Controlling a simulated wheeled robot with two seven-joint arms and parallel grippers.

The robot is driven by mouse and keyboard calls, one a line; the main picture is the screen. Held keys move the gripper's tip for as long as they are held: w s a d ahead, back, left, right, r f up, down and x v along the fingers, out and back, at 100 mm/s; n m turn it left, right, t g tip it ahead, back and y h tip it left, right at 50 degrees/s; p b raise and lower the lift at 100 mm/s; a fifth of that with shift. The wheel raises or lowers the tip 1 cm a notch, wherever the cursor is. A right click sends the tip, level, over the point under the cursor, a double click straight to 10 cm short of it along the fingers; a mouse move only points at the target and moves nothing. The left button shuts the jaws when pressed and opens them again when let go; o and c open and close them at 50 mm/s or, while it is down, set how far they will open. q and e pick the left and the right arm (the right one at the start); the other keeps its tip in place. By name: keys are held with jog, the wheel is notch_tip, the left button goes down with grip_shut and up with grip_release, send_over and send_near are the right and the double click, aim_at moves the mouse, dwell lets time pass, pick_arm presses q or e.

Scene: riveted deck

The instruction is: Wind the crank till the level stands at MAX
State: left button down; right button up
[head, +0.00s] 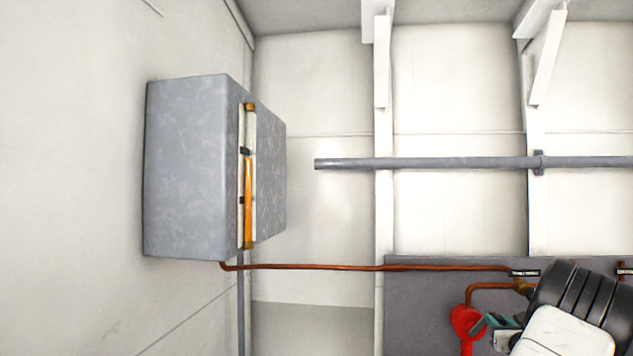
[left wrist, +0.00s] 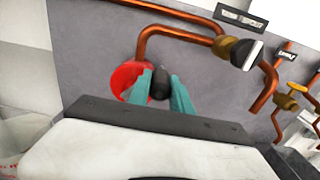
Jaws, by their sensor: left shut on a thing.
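A grey tank (head: 185,170) hangs on the left wall in the head view. Its upright sight gauge (head: 248,175) holds an orange column (head: 248,205). The column's top is close below the upper dark mark (head: 245,151); a lower dark mark (head: 241,200) lies well under it. Mark lettering is not readable. The red crank (head: 465,322) is at the lower right, partly hidden by my left gripper (head: 491,325). In the left wrist view the teal fingers are shut on the crank's dark handle (left wrist: 159,86), with the red crank wheel (left wrist: 127,76) behind. My right gripper is not in view.
A grey panel (head: 425,300) stands behind the crank. A copper pipe (head: 350,267) runs from the tank to it. A brass fitting (left wrist: 238,50) and a yellow-handled valve (left wrist: 290,98) lie right of the crank. A grey pipe (head: 440,163) crosses the back wall.

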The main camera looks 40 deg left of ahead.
pick_arm(q)
jog(key=shift+w+d+f, duration=0.25)
jog(key=shift+d+f, duration=0.2)
jog(key=shift+d, duration=0.15)
jog(key=shift+f, duration=4.6)
jog(key=s+a+f, duration=0.1)
jog(key=s+a, duration=0.3)
jog(key=a, duration=0.2)
jog(key=shift+a+f, duration=0.35)
jog(key=shift+f, duration=0.05)
